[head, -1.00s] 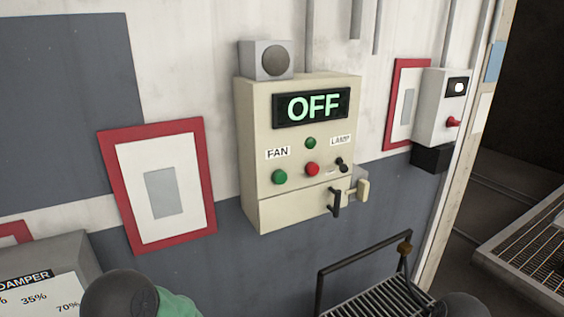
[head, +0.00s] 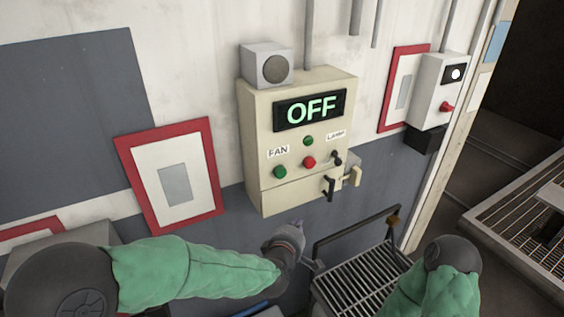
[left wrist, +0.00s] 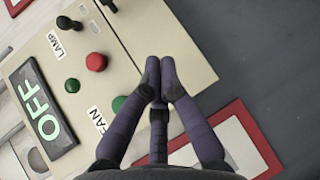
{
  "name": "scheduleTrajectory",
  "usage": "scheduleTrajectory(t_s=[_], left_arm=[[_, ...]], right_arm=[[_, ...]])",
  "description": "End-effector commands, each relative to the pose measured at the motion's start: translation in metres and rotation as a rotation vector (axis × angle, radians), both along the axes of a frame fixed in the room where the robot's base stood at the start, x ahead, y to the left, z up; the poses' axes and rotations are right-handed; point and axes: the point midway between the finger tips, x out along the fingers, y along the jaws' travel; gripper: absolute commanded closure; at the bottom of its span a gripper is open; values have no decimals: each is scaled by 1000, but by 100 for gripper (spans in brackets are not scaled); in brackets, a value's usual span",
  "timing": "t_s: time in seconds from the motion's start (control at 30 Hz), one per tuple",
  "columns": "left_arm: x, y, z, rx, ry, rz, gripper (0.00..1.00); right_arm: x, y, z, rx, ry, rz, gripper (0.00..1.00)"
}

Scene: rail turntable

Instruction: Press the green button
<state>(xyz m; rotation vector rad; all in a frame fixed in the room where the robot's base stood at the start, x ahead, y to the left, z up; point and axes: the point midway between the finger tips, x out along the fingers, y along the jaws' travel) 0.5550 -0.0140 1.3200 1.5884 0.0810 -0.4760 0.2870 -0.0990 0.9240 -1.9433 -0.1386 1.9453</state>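The beige control box (head: 262,110) hangs on the wall and its display reads OFF. A green button (head: 280,172) sits by the FAN label on its front; it also shows in the left wrist view (left wrist: 119,103), partly beside a finger. A smaller green button or lamp (head: 308,140) sits higher, above a red button (head: 309,162). My left gripper (head: 298,226) is below the box, apart from the buttons. In the left wrist view its fingertips (left wrist: 159,70) are together with nothing between them. My right arm shows at lower right; its gripper is not in view.
A black toggle (head: 337,158) and a black handle (head: 329,187) are on the box's right side. A black metal grate with a rail (head: 362,278) stands below. Red-framed notices (head: 215,175) hang on both sides. A smaller white box (head: 430,95) is at right.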

Motion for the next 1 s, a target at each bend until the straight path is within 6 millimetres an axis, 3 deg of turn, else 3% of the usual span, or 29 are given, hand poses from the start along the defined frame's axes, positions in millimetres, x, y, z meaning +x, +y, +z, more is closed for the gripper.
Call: scheduleTrajectory(t_s=[0.03,0.1,0.3,0.8,1.0], left_arm=[[-1,-4,26,-30,-17,7,100],[-2,-8,48,-71,-35,21,100],[-4,-13,85,-147,-65,45,100],[-3,-14,92,-166,-73,51,100],[8,-7,92,-166,-74,53,100]], right_arm=[[0,0,13,0,0,0,46],[0,0,21,0,0,0,46],[0,0,33,0,0,0,46],[0,0,34,0,0,0,46],[0,0,33,0,0,0,46]])
